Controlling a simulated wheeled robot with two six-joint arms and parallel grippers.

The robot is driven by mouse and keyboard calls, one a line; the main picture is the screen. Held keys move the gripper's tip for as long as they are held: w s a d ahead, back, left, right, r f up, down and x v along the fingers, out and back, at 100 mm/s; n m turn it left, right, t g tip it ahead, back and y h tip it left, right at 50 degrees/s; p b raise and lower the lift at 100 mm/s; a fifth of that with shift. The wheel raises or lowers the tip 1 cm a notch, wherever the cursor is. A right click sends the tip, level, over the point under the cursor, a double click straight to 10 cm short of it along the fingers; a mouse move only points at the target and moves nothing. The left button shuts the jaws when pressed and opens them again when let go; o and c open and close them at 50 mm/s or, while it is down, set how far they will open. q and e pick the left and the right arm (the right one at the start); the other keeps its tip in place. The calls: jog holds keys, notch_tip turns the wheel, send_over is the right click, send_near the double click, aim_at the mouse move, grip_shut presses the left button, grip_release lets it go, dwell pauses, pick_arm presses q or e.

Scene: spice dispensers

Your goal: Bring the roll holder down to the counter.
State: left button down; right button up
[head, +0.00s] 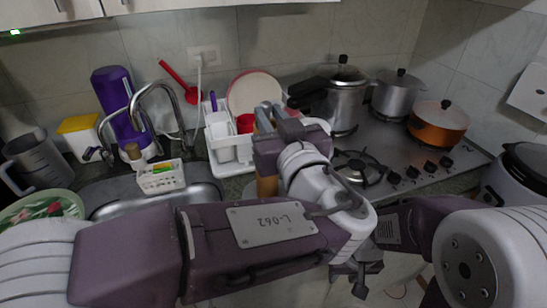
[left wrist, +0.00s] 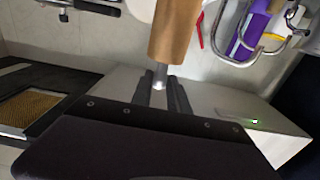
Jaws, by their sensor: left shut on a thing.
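My left gripper (head: 266,116) is raised over the counter in front of the dish rack, its fingers pointing away from me. In the left wrist view its dark fingers (left wrist: 161,98) are shut on the thin metal rod of the roll holder (left wrist: 176,32), a brown cylinder. In the head view a brown part of the roll holder (head: 267,187) shows below the gripper; my wrist hides the rest. I cannot tell whether its lower end touches the counter. My right gripper (head: 354,275) hangs low at the counter's front, apart from the holder; its opening is unclear.
A white dish rack (head: 222,150) with plates stands behind the gripper. The sink (head: 150,197) and purple bottle (head: 122,110) are to the left. The stove (head: 400,165) with a pressure cooker (head: 345,97) and orange pot (head: 438,122) is to the right. Cabinets hang above.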

pick_arm(q)
notch_tip(320, 180, down, 5)
jog(key=shift+f, duration=0.1)
dwell(0.3)
jog(key=shift+f+b, duration=0.1)
jog(key=shift+b, duration=0.45)
jog(key=c, duration=1.3)
grip_release()
